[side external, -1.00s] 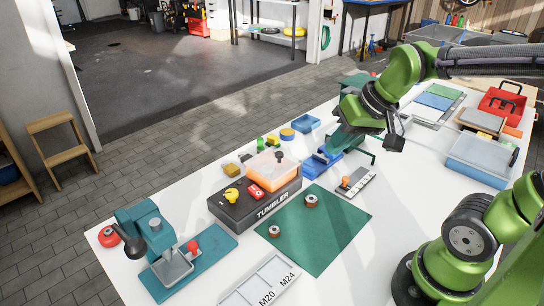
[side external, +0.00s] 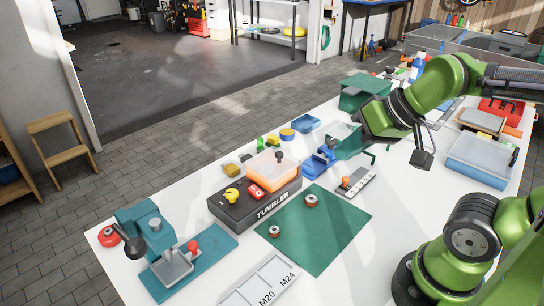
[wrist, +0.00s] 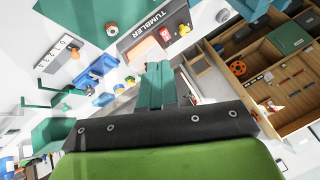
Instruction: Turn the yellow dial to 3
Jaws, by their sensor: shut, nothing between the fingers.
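The yellow dial (side external: 231,196) sits on top of the dark TUMBLER box (side external: 238,218), beside a red rocker switch (side external: 256,191). In the wrist view the dial (wrist: 185,30) shows near the top, beyond my fingertips. Its pointing direction and any numbers around it are too small to read. My gripper (wrist: 158,65) has teal fingers, shut and empty. In the side view my gripper (side external: 338,142) is well to the right of the dial, raised and apart from it.
An orange translucent tub (side external: 274,168) stands at the box's back right. A teal press (side external: 155,235) stands left. Blue and teal bins are behind.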

